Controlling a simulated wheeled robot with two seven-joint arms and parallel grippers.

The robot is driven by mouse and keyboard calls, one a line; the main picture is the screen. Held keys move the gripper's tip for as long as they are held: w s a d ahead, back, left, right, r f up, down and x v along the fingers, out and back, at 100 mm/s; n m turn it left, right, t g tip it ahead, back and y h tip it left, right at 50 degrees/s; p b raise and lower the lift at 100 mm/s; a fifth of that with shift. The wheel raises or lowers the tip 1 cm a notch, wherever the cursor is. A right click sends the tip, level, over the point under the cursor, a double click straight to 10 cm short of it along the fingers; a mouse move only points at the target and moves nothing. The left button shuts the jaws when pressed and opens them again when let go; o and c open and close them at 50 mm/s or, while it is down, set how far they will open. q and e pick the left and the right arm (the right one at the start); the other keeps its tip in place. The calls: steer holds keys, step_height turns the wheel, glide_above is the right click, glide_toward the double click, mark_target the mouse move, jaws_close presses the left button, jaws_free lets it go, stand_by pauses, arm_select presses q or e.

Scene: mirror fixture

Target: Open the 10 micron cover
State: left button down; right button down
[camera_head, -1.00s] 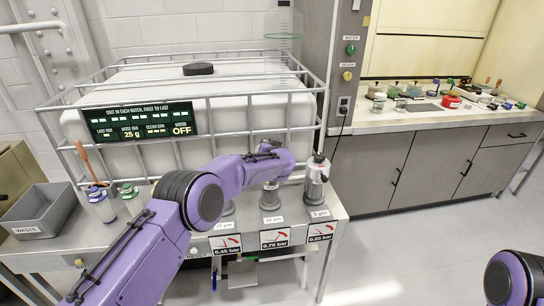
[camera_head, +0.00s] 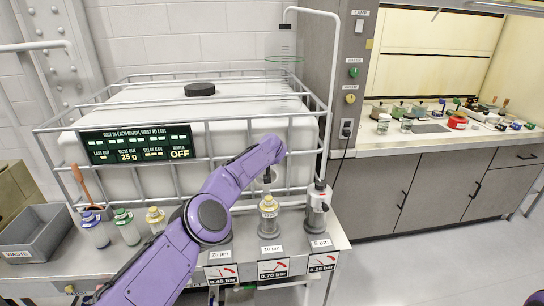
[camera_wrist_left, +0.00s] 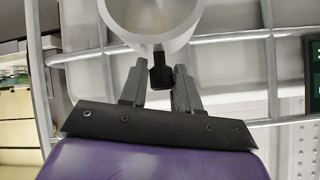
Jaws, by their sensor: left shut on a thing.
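The 10 µm filter station stands behind its label (camera_head: 271,249) on the bench. A body with a yellow band (camera_head: 268,208) shows there, below my left gripper (camera_head: 267,176). In the left wrist view, my left gripper (camera_wrist_left: 160,88) is shut on a black knob (camera_wrist_left: 162,70). The knob adjoins a pale round cover (camera_wrist_left: 150,20) with a ring-like rim, cut off by the picture's top edge. My arm hides part of the cover in the head view. I cannot tell how far the cover stands from its base.
The 5 µm housing (camera_head: 318,208) stands close on the right. The 25 µm station (camera_head: 220,254) is partly behind my arm. A caged white tank (camera_head: 240,140) stands behind. Several capped bottles (camera_head: 126,228) and a grey waste bin (camera_head: 35,238) are at left.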

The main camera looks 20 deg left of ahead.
arm_select(q)
steer(key=shift+s+a+f, duration=0.1)
steer(key=shift+f, duration=0.3)
steer(key=c, duration=0.9)
jaws_free()
steer(key=shift+c, duration=0.2)
steer(key=shift+s+a, duration=0.1)
steer(key=shift+s, duration=0.05)
steer(key=shift+d, duration=0.25)
steer(key=shift+r, duration=0.15)
